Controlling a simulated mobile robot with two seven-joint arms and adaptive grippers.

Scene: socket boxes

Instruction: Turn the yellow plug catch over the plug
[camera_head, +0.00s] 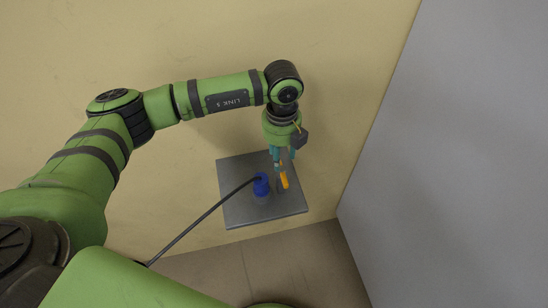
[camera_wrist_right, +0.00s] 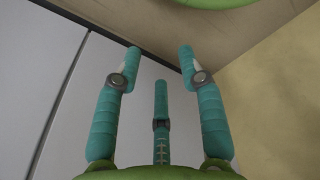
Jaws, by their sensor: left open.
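The blue plug (camera_head: 261,186) sits on the grey socket plate (camera_head: 240,214), with a dark cable running from it to the lower left. The yellow catch (camera_head: 284,180) shows as a small orange-yellow bar just right of the plug, apart from it in this view. My left gripper (camera_head: 283,162) comes down over the plate with its teal fingers open, close above the catch. Whether the fingers touch the catch cannot be told. In the right wrist view my right gripper (camera_wrist_right: 160,62) is open, its teal fingers apart with nothing between them.
The plate stands against a yellowish wall (camera_head: 190,45). A large grey panel (camera_head: 470,140) rises on the right, and the tiled floor (camera_head: 300,265) is below. The cable (camera_head: 205,217) crosses the space left of the plate. Pale panels (camera_wrist_right: 90,60) show in the right wrist view.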

